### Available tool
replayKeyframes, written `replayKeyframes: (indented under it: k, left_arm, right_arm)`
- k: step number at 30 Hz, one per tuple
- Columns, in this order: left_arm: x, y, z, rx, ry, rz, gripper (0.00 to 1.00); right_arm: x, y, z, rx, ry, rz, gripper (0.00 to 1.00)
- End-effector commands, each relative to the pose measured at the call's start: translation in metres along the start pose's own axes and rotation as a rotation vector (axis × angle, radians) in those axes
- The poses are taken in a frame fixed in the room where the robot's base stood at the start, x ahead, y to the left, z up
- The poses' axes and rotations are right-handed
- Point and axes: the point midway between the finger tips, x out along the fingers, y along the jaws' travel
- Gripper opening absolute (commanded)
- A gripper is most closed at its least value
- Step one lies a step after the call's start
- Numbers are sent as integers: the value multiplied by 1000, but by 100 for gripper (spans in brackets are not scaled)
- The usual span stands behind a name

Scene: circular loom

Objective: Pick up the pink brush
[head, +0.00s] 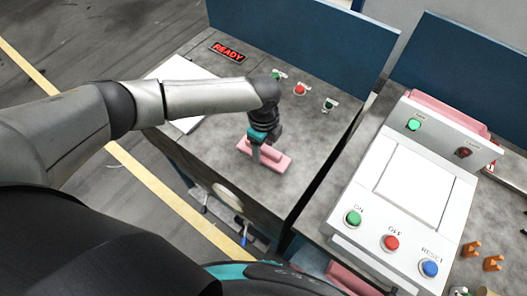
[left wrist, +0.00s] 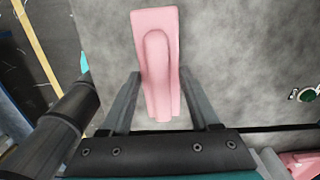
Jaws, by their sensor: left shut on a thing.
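The pink brush (head: 277,162) lies on the grey tabletop, near the table's front edge. My left gripper (head: 257,148) reaches down over it from above, covering part of its upper side. In the left wrist view the pink brush (left wrist: 156,45) points away from the gripper, with its raised handle running along the middle. My left gripper's two fingers (left wrist: 160,95) stand on either side of the brush, and the gripper is shut on it. The brush appears to be still at table level. My right gripper is not in view.
A white sheet or panel (head: 187,122) lies left of the brush, partly behind my left arm. A READY sign (head: 227,52) and a red button (head: 300,89) are farther back. A white control box (head: 404,185) with coloured buttons stands right, beyond a gap between tables.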

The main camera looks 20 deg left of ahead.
Motion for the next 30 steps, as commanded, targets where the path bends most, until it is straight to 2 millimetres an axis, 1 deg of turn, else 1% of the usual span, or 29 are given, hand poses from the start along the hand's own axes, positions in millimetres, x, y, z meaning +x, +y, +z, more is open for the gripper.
replayKeyframes:
  k: [1, 9, 12, 20, 23, 26, 30]
  left_arm:
    - [0, 0, 0, 0, 0, 0, 39]
    - [0, 0, 0, -1, 0, 0, 9]
    - [0, 0, 0, -1, 0, 0, 0]
    - [-1, -1, 0, -1, 0, -1, 0]
    - [-5, -1, 0, -1, 1, -2, 0]
    - [-12, -1, 1, -1, 0, -3, 0]
    - [-34, -1, 0, 0, 1, -5, 0]
  right_arm:
    - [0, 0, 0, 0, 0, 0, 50]
    - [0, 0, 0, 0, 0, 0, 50]
    - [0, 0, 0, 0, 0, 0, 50]
    - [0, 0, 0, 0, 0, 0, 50]
    - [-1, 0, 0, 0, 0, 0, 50]
    - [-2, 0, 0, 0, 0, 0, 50]
    - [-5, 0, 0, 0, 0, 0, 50]
